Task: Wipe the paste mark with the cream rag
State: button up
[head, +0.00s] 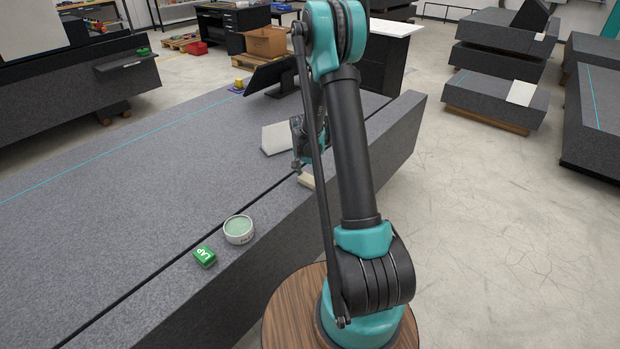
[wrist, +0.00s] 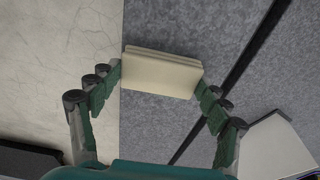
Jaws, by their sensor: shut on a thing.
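The cream rag (wrist: 160,75) is a folded pale pad between the fingers of my gripper (wrist: 159,82) in the wrist view. The fingers press on its two ends, so my gripper is shut on it. In the head view the rag (head: 306,180) shows just below my gripper (head: 299,166), partly behind my arm, by the near edge of the granite bed (head: 130,200). I cannot tell whether the rag touches the granite. I cannot make out a paste mark in either view; my arm hides part of the bed.
A round tin with pale green contents (head: 239,229) and a green block marked LAP (head: 205,256) stand near the bed's front edge. A white panel (head: 277,138) stands beside my gripper, with a dark monitor (head: 268,77) farther back. A dark groove runs along the bed; its left part is clear.

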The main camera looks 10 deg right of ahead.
jog(key=shift+s+d, duration=0.65)
jog(key=shift+s, duration=0.15)
jog(key=shift+w+a+f, duration=0.15)
jog(key=shift+w+a, duration=0.6)
jog(key=shift+w, duration=0.2)
dwell(0.4)
jog(key=shift+r, duration=0.9)
